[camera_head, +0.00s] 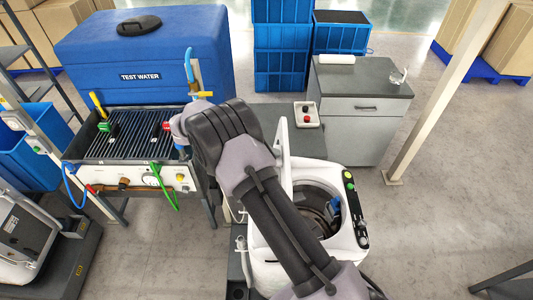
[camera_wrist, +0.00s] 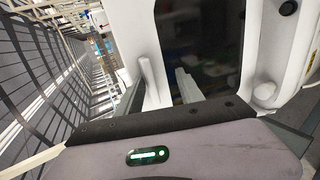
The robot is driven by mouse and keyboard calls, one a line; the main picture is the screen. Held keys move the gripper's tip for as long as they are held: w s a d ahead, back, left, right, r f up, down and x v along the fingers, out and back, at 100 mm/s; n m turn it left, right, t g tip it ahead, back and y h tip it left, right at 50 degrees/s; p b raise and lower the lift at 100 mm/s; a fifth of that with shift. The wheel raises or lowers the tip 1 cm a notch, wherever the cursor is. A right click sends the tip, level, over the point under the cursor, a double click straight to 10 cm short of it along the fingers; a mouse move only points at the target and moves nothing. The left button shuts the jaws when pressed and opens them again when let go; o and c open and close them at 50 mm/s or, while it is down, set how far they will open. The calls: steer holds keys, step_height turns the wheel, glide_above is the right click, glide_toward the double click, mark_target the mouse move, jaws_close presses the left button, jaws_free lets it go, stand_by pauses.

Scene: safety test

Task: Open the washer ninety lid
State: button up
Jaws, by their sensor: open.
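The white top-loading washer (camera_head: 349,241) stands right of my arm in the head view. Its round drum opening (camera_head: 316,197) is uncovered. Its lid (camera_head: 284,147) appears raised, standing nearly upright at the left of the opening and partly hidden by my arm. In the wrist view a white panel with a dark window, seemingly the lid (camera_wrist: 170,12), fills the upper middle and right. My gripper (camera_wrist: 160,82) is open in front of it, its two fingers apart. A small white post (camera_wrist: 152,78) shows between the fingers; contact cannot be told. The head view does not show my fingertips.
A test bench (camera_head: 133,180) with a slatted top and a blue water tank (camera_head: 150,60) stands at left. A grey cabinet (camera_head: 362,115) is behind the washer. A pale post (camera_head: 440,95) rises at right.

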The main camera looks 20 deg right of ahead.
steer(key=shift+a+r, duration=0.1)
steer(key=shift+w, duration=0.15)
stand_by(0.5)
steer(key=shift+r, duration=0.1)
steer(key=p+v, duration=0.2)
steer(key=v, duration=1)
